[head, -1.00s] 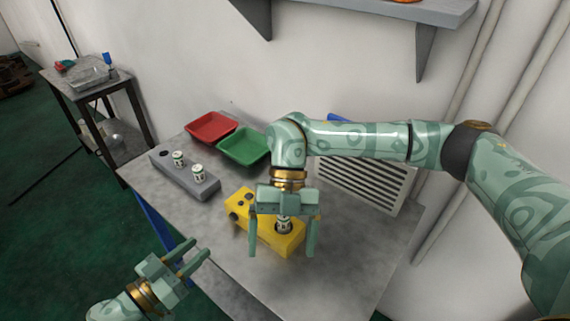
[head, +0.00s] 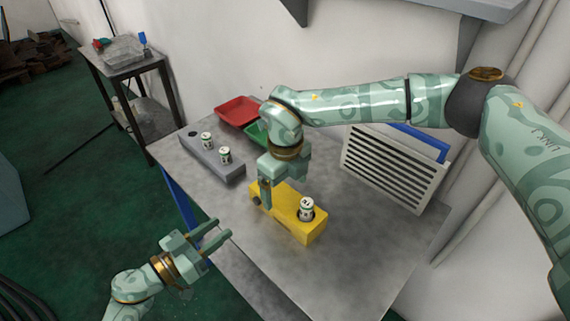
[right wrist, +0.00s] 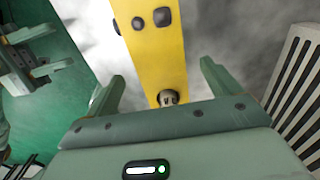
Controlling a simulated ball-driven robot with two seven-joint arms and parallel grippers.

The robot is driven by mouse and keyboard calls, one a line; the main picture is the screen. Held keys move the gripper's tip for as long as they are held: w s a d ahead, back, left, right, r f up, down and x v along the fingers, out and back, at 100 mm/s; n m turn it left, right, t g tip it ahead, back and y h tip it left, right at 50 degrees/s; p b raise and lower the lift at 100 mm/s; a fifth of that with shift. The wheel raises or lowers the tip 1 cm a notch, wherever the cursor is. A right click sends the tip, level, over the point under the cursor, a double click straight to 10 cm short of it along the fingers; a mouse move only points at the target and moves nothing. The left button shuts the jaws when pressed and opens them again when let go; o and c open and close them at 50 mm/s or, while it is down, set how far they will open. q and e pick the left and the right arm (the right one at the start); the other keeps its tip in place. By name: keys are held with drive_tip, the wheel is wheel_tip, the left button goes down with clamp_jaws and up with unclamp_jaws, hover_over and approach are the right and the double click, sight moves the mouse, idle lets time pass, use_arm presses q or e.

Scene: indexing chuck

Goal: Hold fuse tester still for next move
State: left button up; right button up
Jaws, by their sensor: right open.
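The yellow fuse tester (head: 296,222) sits on the grey table, with a white and dark fuse (head: 306,206) upright in its right-hand socket. My right gripper (head: 277,198) is open at the tester's left part; one finger shows clearly in the head view. In the right wrist view, the tester (right wrist: 150,55) runs between the two spread fingers (right wrist: 162,85), with dark knobs on it and the fuse (right wrist: 168,97) close to the palm. I cannot tell whether the fingers touch it. My left gripper (head: 222,238) is open and empty off the table's front left edge.
A grey block (head: 212,160) holds two fuses, with one empty hole. A red tray (head: 238,111) and a partly hidden green tray (head: 256,134) lie behind. A slatted grey panel (head: 392,168) stands at the right. The front of the table (head: 340,275) is clear.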

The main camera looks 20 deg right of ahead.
sight(285, 198)
wheel_tip(285, 198, down, 7)
drive_tip(key=shift+r, duration=0.15)
drive_tip(key=c, duration=1.2)
use_arm(q)
clamp_jaws()
idle(1.8)
